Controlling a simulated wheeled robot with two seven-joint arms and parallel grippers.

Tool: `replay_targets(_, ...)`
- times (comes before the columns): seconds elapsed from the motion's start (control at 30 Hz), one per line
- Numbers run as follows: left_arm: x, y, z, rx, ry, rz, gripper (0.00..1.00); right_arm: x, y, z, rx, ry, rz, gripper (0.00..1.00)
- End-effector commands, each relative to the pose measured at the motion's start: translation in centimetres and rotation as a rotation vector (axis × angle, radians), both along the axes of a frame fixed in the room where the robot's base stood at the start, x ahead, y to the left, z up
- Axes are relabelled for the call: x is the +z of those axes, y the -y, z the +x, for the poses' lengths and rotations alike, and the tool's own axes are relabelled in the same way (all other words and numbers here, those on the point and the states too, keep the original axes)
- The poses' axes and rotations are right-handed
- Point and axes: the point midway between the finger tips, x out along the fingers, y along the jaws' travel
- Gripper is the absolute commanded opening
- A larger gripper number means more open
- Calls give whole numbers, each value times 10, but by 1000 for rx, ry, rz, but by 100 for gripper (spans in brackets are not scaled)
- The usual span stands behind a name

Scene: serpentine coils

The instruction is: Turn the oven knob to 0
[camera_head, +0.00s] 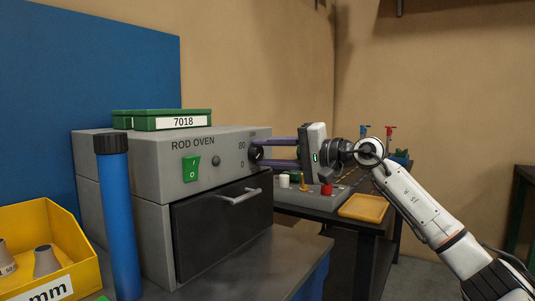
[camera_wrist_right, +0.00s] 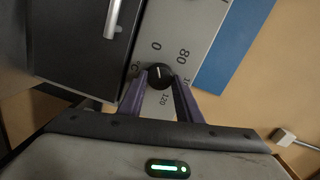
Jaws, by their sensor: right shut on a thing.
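The grey rod oven (camera_head: 150,165) stands on the bench at the left in the head view. Its black knob (camera_head: 256,153) is at the right end of the front panel, beside the marks 80 and 0. In the wrist view the knob (camera_wrist_right: 159,75) shows a white pointer line, with 0, 80 and 120 printed around it. My right gripper (camera_head: 262,153) reaches in from the right, its two purple fingers shut on the knob. The fingers also show in the wrist view (camera_wrist_right: 160,92), one on each side of the knob. My left gripper is not in view.
A green switch (camera_head: 191,169) and the dark oven door with its handle (camera_head: 239,196) are near the knob. A blue tube (camera_head: 118,220) and a yellow bin (camera_head: 75,240) stand at the left. A green 7018 box (camera_head: 172,120) lies on the oven. A second bench with a yellow tray (camera_head: 363,208) is behind.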

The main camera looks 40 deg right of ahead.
Motion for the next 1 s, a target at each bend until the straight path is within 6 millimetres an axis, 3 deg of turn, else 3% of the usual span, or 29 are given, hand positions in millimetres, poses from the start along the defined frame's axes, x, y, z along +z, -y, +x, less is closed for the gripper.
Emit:
replay_targets(0.03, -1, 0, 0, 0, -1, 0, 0, -1, 0, 0, 1, -2, -4, 35)
replay_targets(0.13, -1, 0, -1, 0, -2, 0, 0, -1, 0, 0, 0, -2, -3, 50)
replay_targets(0.5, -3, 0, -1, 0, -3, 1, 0, -1, 3, -5, -2, -1, -2, 50)
replay_targets(1.0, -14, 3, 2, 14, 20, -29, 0, 1, 39, -82, -4, -3, -4, 50)
